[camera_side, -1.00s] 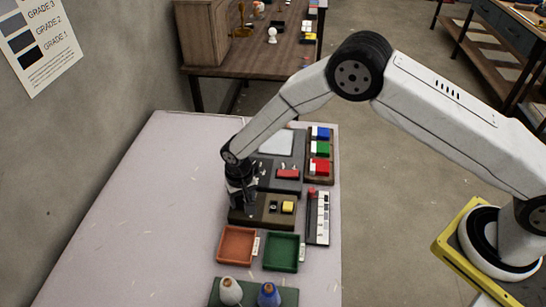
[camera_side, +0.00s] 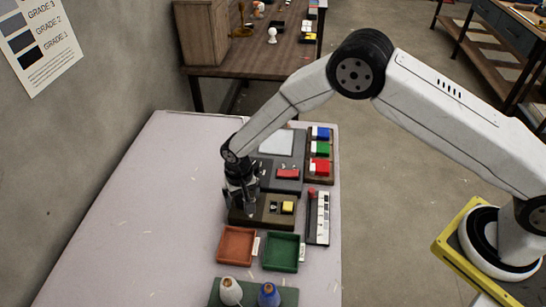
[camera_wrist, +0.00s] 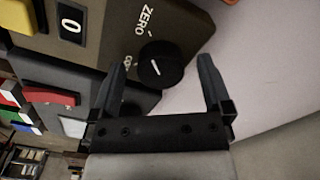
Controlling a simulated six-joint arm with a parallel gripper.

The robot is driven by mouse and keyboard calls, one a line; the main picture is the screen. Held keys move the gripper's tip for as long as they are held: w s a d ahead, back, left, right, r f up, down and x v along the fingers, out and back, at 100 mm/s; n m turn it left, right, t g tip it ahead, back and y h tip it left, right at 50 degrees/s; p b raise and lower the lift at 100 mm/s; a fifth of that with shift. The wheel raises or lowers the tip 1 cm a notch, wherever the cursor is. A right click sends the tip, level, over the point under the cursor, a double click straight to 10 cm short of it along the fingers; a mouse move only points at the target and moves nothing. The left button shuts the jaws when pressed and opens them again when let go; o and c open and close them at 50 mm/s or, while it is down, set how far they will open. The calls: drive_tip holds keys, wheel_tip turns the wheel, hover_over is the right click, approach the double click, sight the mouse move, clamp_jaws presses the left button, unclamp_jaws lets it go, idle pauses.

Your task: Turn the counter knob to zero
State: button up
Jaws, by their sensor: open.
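The counter box (camera_side: 281,221) is a dark brown unit on the table, with its left end partly hidden by my gripper (camera_side: 243,208) in the side view. In the wrist view its round black knob (camera_wrist: 170,72) carries a short white line. The word ZERO (camera_wrist: 146,18) is printed beside the knob, and another small label is partly hidden by a finger. The counter window (camera_wrist: 70,25) shows 0. My gripper (camera_wrist: 165,66) is open, with one finger on each side of the knob and gaps visible in the picture. I cannot tell whether either finger touches it.
A yellow button (camera_side: 288,207) sits on the box's right part. An orange tray (camera_side: 236,262) and a green tray (camera_side: 281,267) lie in front. A grey unit with a red button (camera_side: 288,174) stands behind. The table's left side is clear.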

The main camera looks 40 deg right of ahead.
sight(243, 199)
drive_tip(key=shift+r, duration=3.7)
drive_tip(key=shift+d+r, duration=0.35)
drive_tip(key=shift+d, duration=0.1)
drive_tip(key=s+d+r+n+t, duration=0.1)
drive_tip(key=s+d+r, duration=0.5)
drive_tip(key=s+d, duration=0.4)
drive_tip(key=s+d+r+n+t, duration=0.1)
drive_tip(key=s+d+r, duration=0.5)
drive_tip(key=s+d, duration=0.3)
drive_tip(key=shift+s+d+t, duration=0.3)
drive_tip(key=shift+s+d, duration=0.05)
drive_tip(key=shift+d, duration=0.55)
drive_tip(key=shift+w+r, duration=0.15)
